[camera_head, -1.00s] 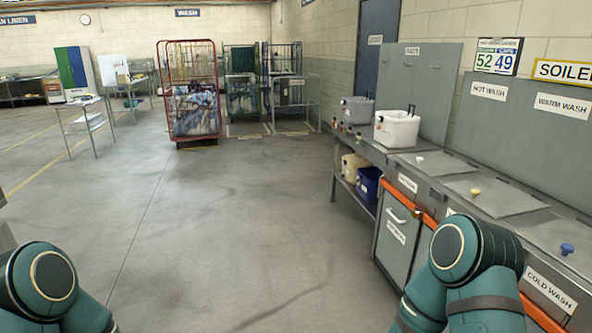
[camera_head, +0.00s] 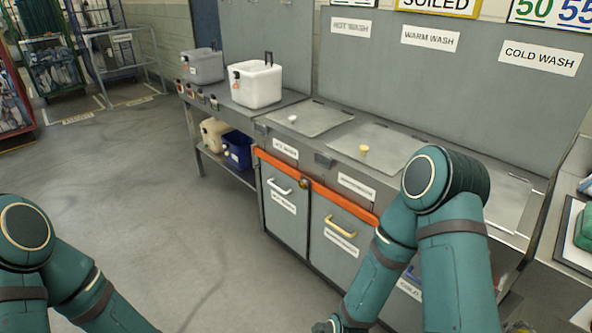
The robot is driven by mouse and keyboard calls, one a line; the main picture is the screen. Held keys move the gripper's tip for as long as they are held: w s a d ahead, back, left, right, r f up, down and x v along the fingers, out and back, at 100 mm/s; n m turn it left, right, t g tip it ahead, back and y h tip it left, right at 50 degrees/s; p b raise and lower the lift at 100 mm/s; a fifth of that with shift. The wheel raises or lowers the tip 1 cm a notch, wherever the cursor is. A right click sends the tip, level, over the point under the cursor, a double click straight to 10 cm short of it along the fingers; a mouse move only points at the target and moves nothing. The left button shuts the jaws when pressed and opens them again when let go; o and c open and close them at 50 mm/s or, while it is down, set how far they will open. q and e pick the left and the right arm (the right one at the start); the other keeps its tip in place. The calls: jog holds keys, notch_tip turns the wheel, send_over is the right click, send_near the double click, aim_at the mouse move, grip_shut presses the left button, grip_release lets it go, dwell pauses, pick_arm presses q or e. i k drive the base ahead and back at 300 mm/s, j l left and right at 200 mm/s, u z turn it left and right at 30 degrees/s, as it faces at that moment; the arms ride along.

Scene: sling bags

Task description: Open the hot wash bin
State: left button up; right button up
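The hot wash bin is the left one of the row of bins on the right, below the HOT WASH sign (camera_head: 351,27). Its grey top lid (camera_head: 318,121) lies flat and shut, with a small white knob (camera_head: 292,118). Its front panel (camera_head: 286,216) is shut and has a white handle (camera_head: 280,187). My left arm shows at the lower left, and its gripper is out of the picture. My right arm covers part of the bins to the right. Its hand end runs to the bottom edge, and its gripper fingers do not show.
The warm wash lid (camera_head: 369,149) has a yellow knob, with a yellow-handled panel (camera_head: 338,238) below. An orange bar (camera_head: 347,201) runs across the fronts. A white tub (camera_head: 256,86) stands on the side bench left of the bins. Floor in front is clear.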

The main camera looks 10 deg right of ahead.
aim_at(287, 207)
jog(key=i+z, duration=0.3)
jog(key=i, duration=0.4)
jog(key=i+z, duration=0.3)
jog(key=i, duration=0.35)
jog(key=i+z, duration=0.3)
jog(key=i+j+z, duration=0.1)
jog(key=z, duration=0.2)
